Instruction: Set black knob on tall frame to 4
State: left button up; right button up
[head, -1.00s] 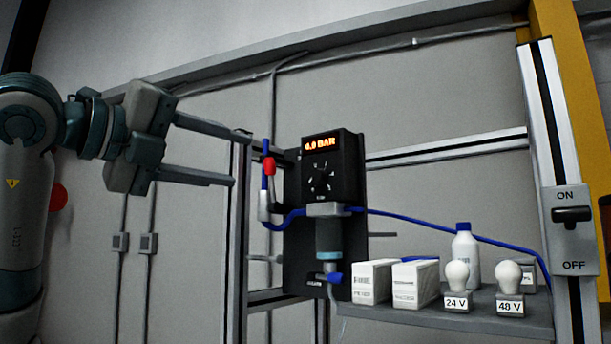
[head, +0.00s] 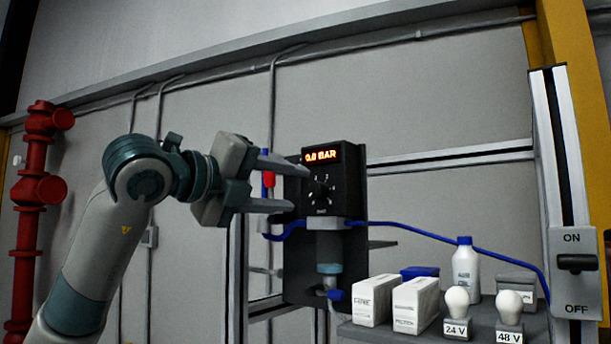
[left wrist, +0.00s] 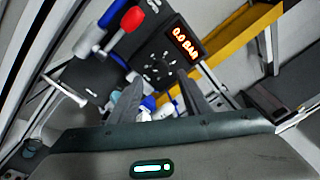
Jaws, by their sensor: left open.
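The black knob (head: 321,190) sits on the dial face of a black regulator box (head: 348,190) mounted on the tall frame (head: 236,255). Its orange display (head: 321,156) reads 0.0 BAR. My left gripper (head: 301,188) is open, its two fingers pointing at the dial from the left, and nothing is between them. In the head view the fingertips overlap the dial's left side. In the left wrist view the knob (left wrist: 157,68) shows beyond and between the open fingertips (left wrist: 160,102). Whether they touch it I cannot tell. The knob's pointer is too small to read.
A red valve handle (head: 268,180) on a blue hose is just behind my fingers. A shelf below holds white boxes (head: 376,301), a bottle (head: 465,266) and bulbs marked 24 V (head: 457,302) and 48 V. An ON/OFF switch (head: 576,262) is at right.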

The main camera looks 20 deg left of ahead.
aim_at(314, 191)
pick_arm(q)
jog(key=p+x, duration=0.1)
jog(key=x, duration=0.3)
jog(key=shift+r+p, duration=0.15)
jog(key=shift+p, duration=0.25)
jog(key=shift+w+d, duration=0.2)
jog(key=shift+w, duration=0.3)
jog(key=c, duration=1)
jog(key=shift+c, duration=0.2)
jog(key=shift+f, duration=0.2)
